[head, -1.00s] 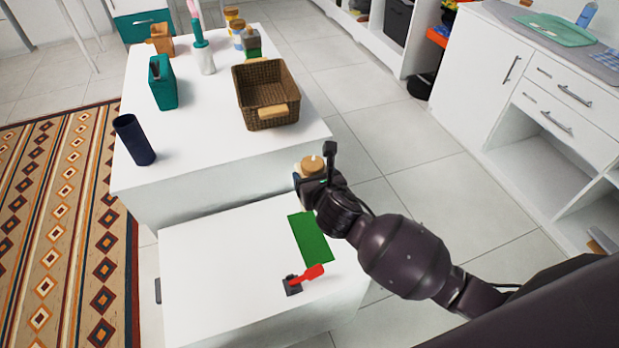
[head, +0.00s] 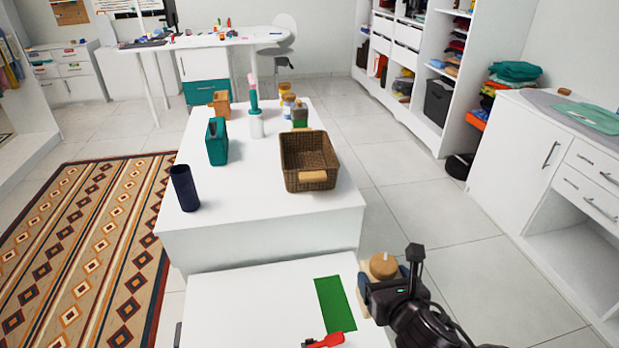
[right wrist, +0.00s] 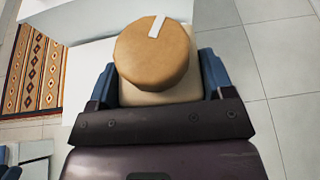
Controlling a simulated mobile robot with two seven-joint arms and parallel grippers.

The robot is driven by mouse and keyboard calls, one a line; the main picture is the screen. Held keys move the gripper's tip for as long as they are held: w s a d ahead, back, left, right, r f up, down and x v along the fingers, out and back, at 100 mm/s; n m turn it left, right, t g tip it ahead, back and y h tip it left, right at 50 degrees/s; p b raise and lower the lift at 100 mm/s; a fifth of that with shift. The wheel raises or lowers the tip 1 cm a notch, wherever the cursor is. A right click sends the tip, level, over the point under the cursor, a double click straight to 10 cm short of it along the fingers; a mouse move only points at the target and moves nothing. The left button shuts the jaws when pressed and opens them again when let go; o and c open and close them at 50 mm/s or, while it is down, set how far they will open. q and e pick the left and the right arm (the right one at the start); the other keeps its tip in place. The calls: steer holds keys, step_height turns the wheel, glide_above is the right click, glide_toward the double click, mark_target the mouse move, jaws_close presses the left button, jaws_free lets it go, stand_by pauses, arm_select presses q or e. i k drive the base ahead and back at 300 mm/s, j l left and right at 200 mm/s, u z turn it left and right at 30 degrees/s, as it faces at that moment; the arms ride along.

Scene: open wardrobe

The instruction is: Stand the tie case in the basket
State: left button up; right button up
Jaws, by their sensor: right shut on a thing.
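A cream case with a round tan lid, apparently the tie case (head: 383,266), is held upright by my right gripper (head: 387,280). In the right wrist view, the tan lid with a white strip (right wrist: 152,50) rises between the blue fingers (right wrist: 158,85), which are shut on the cream body. The lower body is hidden. The brown woven basket (head: 292,182) stands on the white table's right side, behind and left of my gripper in the head view. It looks empty.
A nearer white surface (head: 270,300) bears a green mat (head: 335,303) and a red-handled item (head: 325,341).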

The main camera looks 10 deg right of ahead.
mark_target(298, 165)
steer(key=k+l+z, duration=0.1)
steer(key=k+z, duration=0.35)
steer(key=z, duration=0.45)
steer(key=l+z, duration=0.1)
steer(key=z, duration=1.3)
steer(key=i+z, duration=0.1)
steer(key=z, duration=0.4)
steer(key=i+l+u, duration=0.1)
steer(key=i, duration=0.95)
steer(key=i+u, duration=0.7)
steer(key=i, duration=0.2)
steer(key=i+u, duration=0.75)
steer(key=u, duration=0.15)
steer(key=i+u, duration=0.7)
steer(key=u, duration=0.25)
steer(key=i+j+u, duration=0.1)
steer(key=i+u, duration=0.7)
steer(key=i+l, duration=0.05)
